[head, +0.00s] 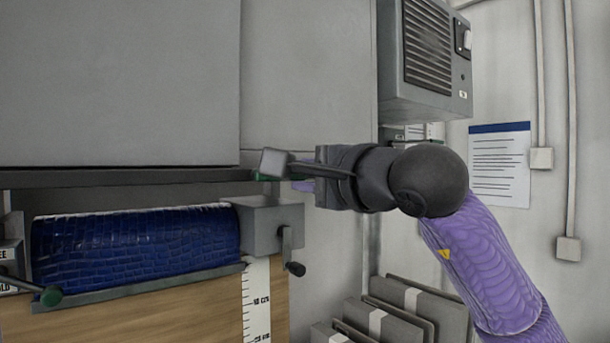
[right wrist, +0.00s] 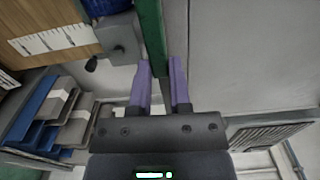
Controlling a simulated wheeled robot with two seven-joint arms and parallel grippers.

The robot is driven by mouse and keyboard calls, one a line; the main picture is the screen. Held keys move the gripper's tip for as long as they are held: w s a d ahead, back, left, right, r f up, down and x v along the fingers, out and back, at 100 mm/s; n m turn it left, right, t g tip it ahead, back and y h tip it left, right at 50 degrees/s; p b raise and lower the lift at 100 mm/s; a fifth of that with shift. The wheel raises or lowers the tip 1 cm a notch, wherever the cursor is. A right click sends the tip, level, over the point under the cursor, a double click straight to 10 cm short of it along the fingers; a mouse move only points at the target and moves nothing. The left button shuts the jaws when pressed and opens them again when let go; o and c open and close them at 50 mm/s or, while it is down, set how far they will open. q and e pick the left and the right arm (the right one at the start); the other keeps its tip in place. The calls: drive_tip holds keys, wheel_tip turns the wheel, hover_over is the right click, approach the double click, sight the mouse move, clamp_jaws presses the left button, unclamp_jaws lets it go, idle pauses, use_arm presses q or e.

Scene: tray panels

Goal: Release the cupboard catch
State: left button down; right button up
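The grey cupboard (head: 310,75) fills the upper left of the head view, with a dark ledge along its lower edge. A green bar (head: 297,177), perhaps part of the catch, lies at its lower right corner. It also shows in the right wrist view (right wrist: 151,35), its near end between the purple fingertips. My right gripper (head: 303,184) is at this bar; in the right wrist view its fingers (right wrist: 158,65) stand a little apart on either side of it. I cannot tell whether they press on it. A grey block on a dark lever partly hides the fingers. My left gripper is not in view.
Under the cupboard are a blue roller (head: 135,240), a grey box with a crank (head: 292,250) and a wooden panel with a scale (head: 257,298). Grey trays (head: 410,300) stand lower right. A vented unit (head: 425,60) hangs on the wall.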

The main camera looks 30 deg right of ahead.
drive_tip(key=o, duration=0.5)
drive_tip(key=shift+c, duration=0.2)
drive_tip(key=s+b, duration=0.2)
drive_tip(key=s, duration=0.8)
drive_tip(key=shift+d, duration=0.4)
